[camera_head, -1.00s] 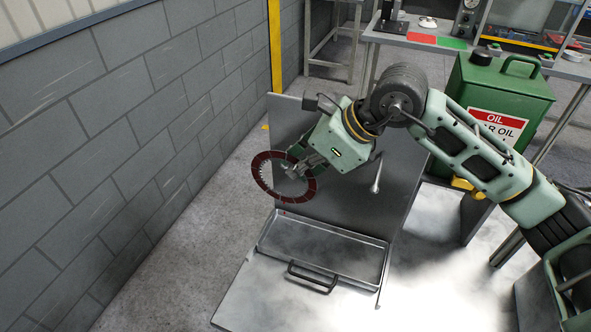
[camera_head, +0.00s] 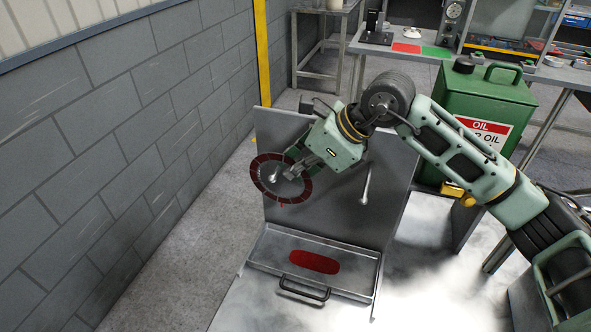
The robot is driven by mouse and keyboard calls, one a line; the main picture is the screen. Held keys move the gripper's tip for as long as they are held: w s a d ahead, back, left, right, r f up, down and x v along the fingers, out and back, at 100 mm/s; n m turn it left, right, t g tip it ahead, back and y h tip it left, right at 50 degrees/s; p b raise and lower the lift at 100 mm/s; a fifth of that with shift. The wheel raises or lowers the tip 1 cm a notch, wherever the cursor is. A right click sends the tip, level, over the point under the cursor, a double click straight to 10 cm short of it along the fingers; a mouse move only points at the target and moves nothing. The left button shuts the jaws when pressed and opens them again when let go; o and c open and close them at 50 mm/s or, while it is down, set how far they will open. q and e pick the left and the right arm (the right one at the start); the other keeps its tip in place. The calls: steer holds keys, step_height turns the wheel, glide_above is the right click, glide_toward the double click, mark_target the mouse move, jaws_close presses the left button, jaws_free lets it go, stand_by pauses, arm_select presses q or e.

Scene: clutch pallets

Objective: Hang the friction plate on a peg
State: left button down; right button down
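The friction plate (camera_head: 283,199) is a thin dark red ring with a toothed inner edge, in front of the left part of the upright metal panel (camera_head: 335,200). My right gripper (camera_head: 303,172) reaches it from the right and appears shut on its right side, though the fingertips are partly hidden. A bare metal peg (camera_head: 366,184) sticks out of the panel to the right of the gripper. A light metallic shape shows inside the ring's opening; I cannot tell whether it is another peg through the ring. My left gripper is not in view.
A shallow metal tray (camera_head: 345,284) with a dark handle lies below the panel, with a red oval patch (camera_head: 314,262) in it. A green oil can (camera_head: 485,110) stands behind my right arm. A block wall (camera_head: 120,150) rises on the left.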

steer(key=c, duration=2.5)
jaws_free()
steer(key=shift+s+f, duration=0.25)
steer(key=shift+f, duration=0.5)
steer(key=o, duration=0.6)
steer(key=shift+c, duration=0.2)
steer(key=shift+o, duration=0.4)
steer(key=shift+w+a+f+g, duration=0.1)
steer(key=shift+w+a+g, duration=0.05)
steer(key=shift+w+g, duration=0.15)
steer(key=shift+s+r, duration=0.1)
steer(key=shift+r, duration=0.1)
steer(key=shift+r, duration=0.1)
steer(key=shift+r, duration=0.1)
steer(key=shift+r, duration=0.15)
steer(key=p+v, duration=0.1)
steer(key=v, duration=0.5)
steer(key=shift+s+d+p, duration=0.15)
steer(key=shift+d+p, duration=0.15)
